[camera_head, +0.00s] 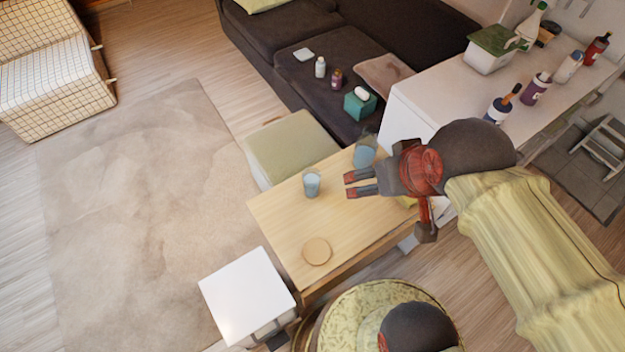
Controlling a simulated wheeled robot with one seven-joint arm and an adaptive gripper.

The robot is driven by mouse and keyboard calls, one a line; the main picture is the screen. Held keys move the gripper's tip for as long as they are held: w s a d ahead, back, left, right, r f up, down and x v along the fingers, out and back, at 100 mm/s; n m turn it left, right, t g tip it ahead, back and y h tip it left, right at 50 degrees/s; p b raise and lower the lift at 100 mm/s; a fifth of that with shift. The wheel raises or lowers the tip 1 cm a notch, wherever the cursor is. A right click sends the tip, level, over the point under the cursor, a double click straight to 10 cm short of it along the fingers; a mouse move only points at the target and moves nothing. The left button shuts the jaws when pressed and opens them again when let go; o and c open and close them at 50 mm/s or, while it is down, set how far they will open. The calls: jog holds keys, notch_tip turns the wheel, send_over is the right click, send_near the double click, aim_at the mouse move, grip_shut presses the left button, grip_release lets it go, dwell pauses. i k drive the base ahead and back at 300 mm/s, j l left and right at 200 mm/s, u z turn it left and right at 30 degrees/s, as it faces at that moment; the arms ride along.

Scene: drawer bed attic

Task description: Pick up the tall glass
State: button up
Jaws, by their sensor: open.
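Two bluish see-through glasses stand on the small wooden table (284,222). One glass (312,183) is upright near the middle of the table, just left of my fingertips. The other glass (364,153) stands at the far edge, behind my gripper and partly hidden by it. I cannot tell for sure which one is the tall glass. My gripper (349,184) is open and empty above the table, its two fingers pointing left toward the nearer glass, with a gap between them and it.
A round wooden coaster (317,251) lies on the table's near part. A white stool (247,296) stands in front, and a green padded seat (290,146) behind. A dark sofa (300,62) is farther back. A white counter (440,95) with several bottles is at right. The rug (140,190) is clear.

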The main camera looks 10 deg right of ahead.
aim_at(311, 177)
jog(key=k+u, duration=0.15)
jog(key=u, duration=0.25)
jog(key=k+j+u, duration=0.15)
jog(key=u, duration=0.25)
jog(key=k+j+u, duration=0.1)
jog(key=u, duration=0.3)
